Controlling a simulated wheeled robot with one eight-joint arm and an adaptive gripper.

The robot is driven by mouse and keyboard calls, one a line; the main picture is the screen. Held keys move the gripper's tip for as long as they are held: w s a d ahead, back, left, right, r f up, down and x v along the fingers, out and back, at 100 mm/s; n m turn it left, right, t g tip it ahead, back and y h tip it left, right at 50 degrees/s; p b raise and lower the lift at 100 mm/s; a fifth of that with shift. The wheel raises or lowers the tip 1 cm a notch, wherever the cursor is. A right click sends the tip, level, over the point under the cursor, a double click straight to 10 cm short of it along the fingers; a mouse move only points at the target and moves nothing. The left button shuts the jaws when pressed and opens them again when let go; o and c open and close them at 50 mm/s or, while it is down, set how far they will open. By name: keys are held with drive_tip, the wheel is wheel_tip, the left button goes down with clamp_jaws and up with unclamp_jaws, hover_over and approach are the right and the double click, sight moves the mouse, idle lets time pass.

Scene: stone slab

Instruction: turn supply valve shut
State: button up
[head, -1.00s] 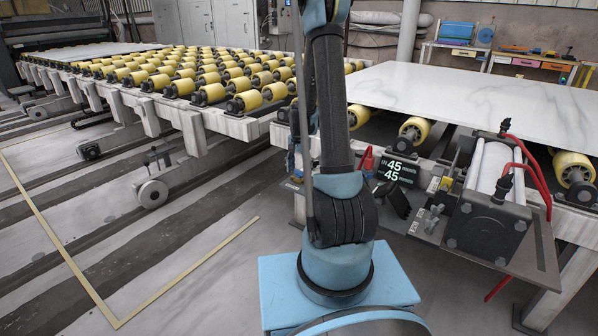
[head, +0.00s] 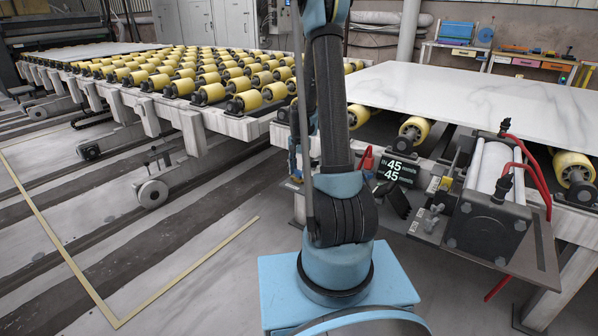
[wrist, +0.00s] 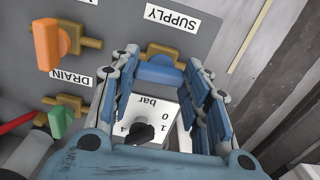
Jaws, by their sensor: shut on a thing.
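The supply valve shows in the wrist view under the SUPPLY label (wrist: 172,17). It has a brass body (wrist: 178,50) and a blue handle (wrist: 160,73), which lies crosswise in the picture. My gripper (wrist: 166,66) has one finger at each end of the blue handle and is shut on it. Part of the handle's ends is hidden by the fingers. In the head view my arm stands in front, and I cannot make out the valve there.
In the wrist view an orange-handled valve (wrist: 47,45) and a green-handled drain valve (wrist: 60,122) sit to the left. A bar-marked plate with a black knob (wrist: 141,133) lies between the fingers. In the head view, a stone slab (head: 470,98) rests on rollers.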

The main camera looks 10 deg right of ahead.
drive_tip(key=n, duration=0.4)
drive_tip(key=shift+n, duration=0.3)
drive_tip(key=n, duration=0.4)
drive_tip(key=shift+n, duration=0.3)
drive_tip(key=n, duration=0.4)
drive_tip(key=shift+w+n, duration=0.1)
drive_tip(key=shift+n, duration=1.9)
drive_tip(key=o, duration=1.1)
drive_tip(key=shift+c, duration=0.2)
wheel_tip(320, 180, up, 12)
